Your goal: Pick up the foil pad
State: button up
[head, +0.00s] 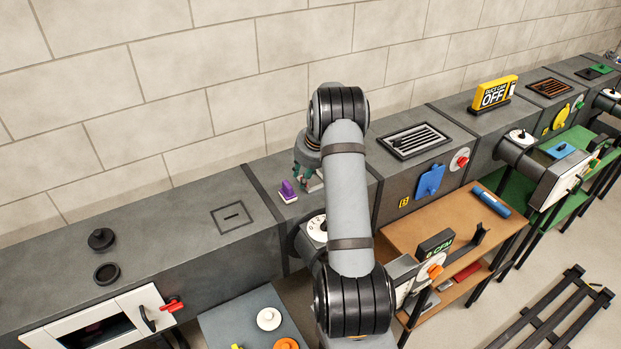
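My gripper (305,174) hangs low over the dark grey duct top, just right of a small purple-handled object (288,190). My arm covers much of the gripper, and its finger gap is too small to make out. A pale patch shows beside the fingers, but I cannot tell whether it is the foil pad or part of the gripper. I cannot pick out the foil pad with certainty anywhere in this view. The purple object stands on the duct top and appears apart from the gripper.
A slotted plate (232,216) and two black round pieces (102,239) lie left on the duct. A louvred vent (414,140) and blue plate (430,181) are right. A wooden table (420,221) holds a blue cylinder (491,202). A grey table (245,313) stands in front.

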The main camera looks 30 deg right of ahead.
jog(key=shift+w+d+f, duration=0.2)
jog(key=shift+w+f, duration=0.05)
jog(key=shift+f, duration=0.25)
jog(key=shift+w+d+f, duration=0.15)
jog(key=shift+w+f, duration=0.05)
jog(key=shift+f, duration=0.3)
jog(key=shift+a, duration=0.15)
jog(key=shift+c, duration=1.2)
grip_shut()
